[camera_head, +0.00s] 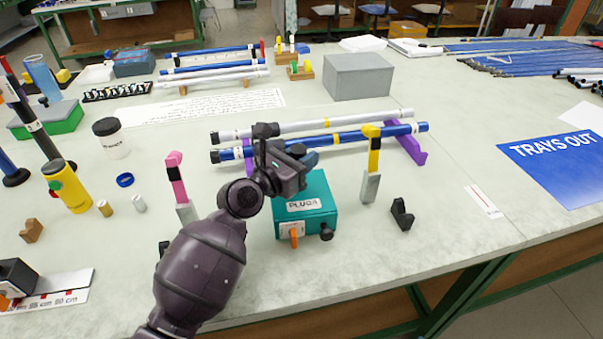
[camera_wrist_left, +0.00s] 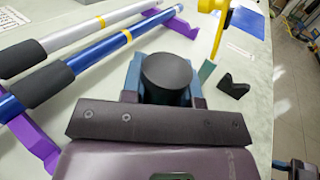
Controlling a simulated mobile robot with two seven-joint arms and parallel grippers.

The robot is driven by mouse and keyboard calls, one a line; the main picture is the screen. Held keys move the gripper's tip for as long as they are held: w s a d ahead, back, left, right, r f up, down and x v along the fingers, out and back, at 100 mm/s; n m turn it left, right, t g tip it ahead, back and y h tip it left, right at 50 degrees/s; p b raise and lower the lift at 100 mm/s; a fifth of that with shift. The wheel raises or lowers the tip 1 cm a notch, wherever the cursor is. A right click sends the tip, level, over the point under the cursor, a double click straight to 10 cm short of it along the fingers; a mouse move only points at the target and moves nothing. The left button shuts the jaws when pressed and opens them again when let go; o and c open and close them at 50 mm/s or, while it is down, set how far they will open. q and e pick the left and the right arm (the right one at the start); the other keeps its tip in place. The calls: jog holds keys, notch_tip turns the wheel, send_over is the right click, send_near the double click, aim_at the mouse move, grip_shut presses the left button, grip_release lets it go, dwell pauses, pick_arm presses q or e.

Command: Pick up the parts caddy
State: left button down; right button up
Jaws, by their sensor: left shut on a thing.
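The parts caddy is a teal box (camera_head: 318,222) with a white label, an orange lever and a black knob on its front. It stands at the table's middle. My left gripper (camera_head: 312,158) is at the top of the box, over its back part, and hides some of it. In the left wrist view, the gripper's blue fingers (camera_wrist_left: 165,92) are shut on a round black knob (camera_wrist_left: 166,74), which I take as the caddy's handle. Only a teal sliver of the box (camera_wrist_left: 205,72) shows there. I cannot tell whether the box is off the table.
Behind the box, a white and a blue rod (camera_head: 350,138) lie on purple rests (camera_head: 408,148). A pink-topped post (camera_head: 176,180) stands left and a yellow-topped post (camera_head: 373,152) right. A black block (camera_head: 402,214) lies to the right. The table's right front is mostly clear.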

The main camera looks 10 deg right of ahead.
pick_arm(q)
notch_tip(320, 180, up, 8)
jog(key=p, duration=0.3)
jog(key=shift+r, duration=0.25)
notch_tip(320, 180, up, 12)
jog(key=p, duration=0.4)
jog(key=shift+f, duration=0.15)
pick_arm(e)
jog(key=shift+t, duration=0.4)
jog(key=r, duration=0.6)
jog(key=shift+d, duration=0.2)
pick_arm(q)
jog(key=shift+f, duration=0.15)
pick_arm(e)
jog(key=shift+f, duration=0.1)
pick_arm(q)
notch_tip(320, 180, down, 18)
jog(key=b, duration=0.5)
jog(key=shift+b, duration=0.4)
pick_arm(e)
jog(key=shift+g, duration=0.3)
jog(key=f, duration=0.4)
jog(key=shift+w+a+f, duration=0.2)
jog(key=shift+a, duration=0.05)
jog(key=shift+w+a, duration=0.1)
